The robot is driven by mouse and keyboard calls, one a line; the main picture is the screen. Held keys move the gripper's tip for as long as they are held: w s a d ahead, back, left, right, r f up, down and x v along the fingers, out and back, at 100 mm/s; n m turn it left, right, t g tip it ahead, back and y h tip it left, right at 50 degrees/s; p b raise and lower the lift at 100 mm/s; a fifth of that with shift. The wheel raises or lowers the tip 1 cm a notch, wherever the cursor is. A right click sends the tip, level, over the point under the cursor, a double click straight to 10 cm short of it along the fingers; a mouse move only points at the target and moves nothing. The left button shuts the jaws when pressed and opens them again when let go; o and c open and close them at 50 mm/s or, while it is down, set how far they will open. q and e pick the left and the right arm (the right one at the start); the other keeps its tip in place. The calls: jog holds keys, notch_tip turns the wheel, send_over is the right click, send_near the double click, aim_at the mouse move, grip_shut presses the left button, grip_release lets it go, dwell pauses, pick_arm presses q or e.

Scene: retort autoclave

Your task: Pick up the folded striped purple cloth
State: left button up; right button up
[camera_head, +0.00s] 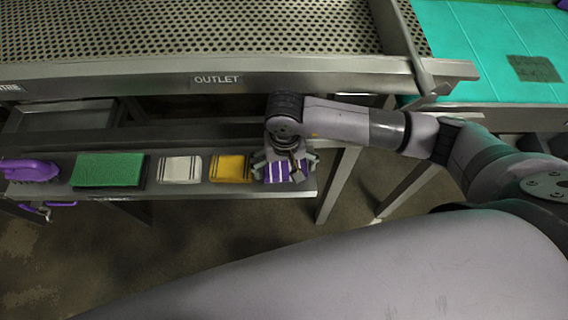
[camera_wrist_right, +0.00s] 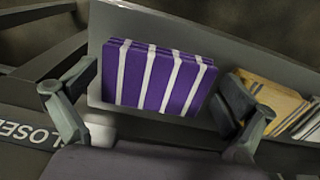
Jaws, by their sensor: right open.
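The folded purple cloth with white stripes (camera_head: 284,172) lies at the right end of a narrow metal shelf. In the right wrist view the purple cloth (camera_wrist_right: 158,78) sits between the two open fingers. My right gripper (camera_head: 285,168) is directly over the cloth in the head view, fingers spread to either side of it. The right gripper also shows in the wrist view (camera_wrist_right: 155,110), with a finger left and a finger right of the cloth. Whether the fingers touch the cloth cannot be told. My left gripper is not in view.
On the shelf (camera_head: 225,188), left of the purple cloth, lie a folded yellow cloth (camera_head: 230,168), a white striped cloth (camera_head: 181,169), a green pad (camera_head: 108,170) and a purple brush-like item (camera_head: 30,170). A perforated metal table (camera_head: 200,28) with an OUTLET label overhangs behind.

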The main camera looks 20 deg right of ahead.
jog(key=shift+s, duration=0.1)
jog(key=shift+c, duration=0.6)
jog(key=shift+s+r, duration=0.1)
jog(key=shift+c, duration=1.2)
jog(key=c, duration=0.4)
